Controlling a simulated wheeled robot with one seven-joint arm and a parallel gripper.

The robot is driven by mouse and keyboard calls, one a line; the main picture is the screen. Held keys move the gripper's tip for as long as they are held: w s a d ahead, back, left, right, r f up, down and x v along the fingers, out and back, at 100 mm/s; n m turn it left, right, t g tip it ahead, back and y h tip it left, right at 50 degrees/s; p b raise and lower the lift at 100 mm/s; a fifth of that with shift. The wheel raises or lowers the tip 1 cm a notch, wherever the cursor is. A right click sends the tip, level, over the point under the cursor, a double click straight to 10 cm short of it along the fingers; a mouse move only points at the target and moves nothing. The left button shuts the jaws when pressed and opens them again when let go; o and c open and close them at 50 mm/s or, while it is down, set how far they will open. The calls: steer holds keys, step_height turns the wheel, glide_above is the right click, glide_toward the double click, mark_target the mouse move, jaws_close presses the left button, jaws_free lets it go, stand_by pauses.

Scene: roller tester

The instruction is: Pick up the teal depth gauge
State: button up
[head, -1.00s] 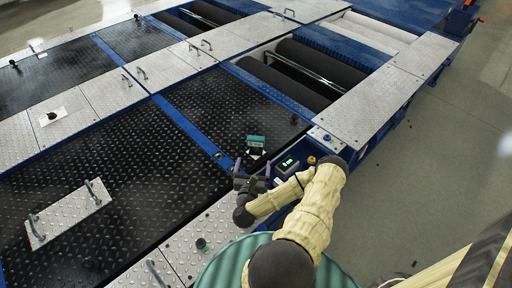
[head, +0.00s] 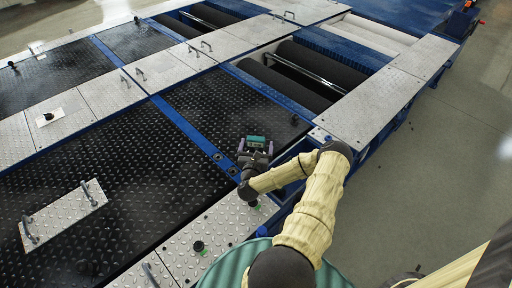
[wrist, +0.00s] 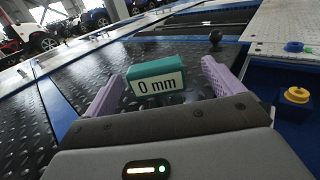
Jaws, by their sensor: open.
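The teal depth gauge (head: 256,139) is a small block with a white "0 mm" face, lying on the black checkered plate. In the wrist view the gauge (wrist: 156,80) sits between the two purple fingers, its label facing me. My gripper (head: 256,147) is open and comes at the gauge from the near side. The gripper (wrist: 160,88) shows a clear gap between the left finger and the gauge, and another on the right. I cannot tell how far the gauge reaches past the fingertips.
A yellow button (wrist: 296,95) and a blue knob (wrist: 294,47) are on the blue frame at right. A dark round knob (wrist: 215,37) stands behind the gauge. Black rollers (head: 277,85) lie beyond. A metal plate with handles (head: 62,214) lies at left.

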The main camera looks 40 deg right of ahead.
steer(key=x, duration=0.1)
steer(key=b+x, duration=0.1)
steer(key=x, duration=0.1)
steer(key=b+x, duration=0.1)
steer(key=x, duration=0.1)
steer(key=shift+w+a+r, duration=0.15)
steer(key=shift+w+a, duration=0.05)
steer(key=shift+w, duration=0.15)
steer(key=c, duration=1.3)
steer(key=shift+r, duration=0.1)
step_height(320, 180, up, 10)
steer(key=p, duration=0.4)
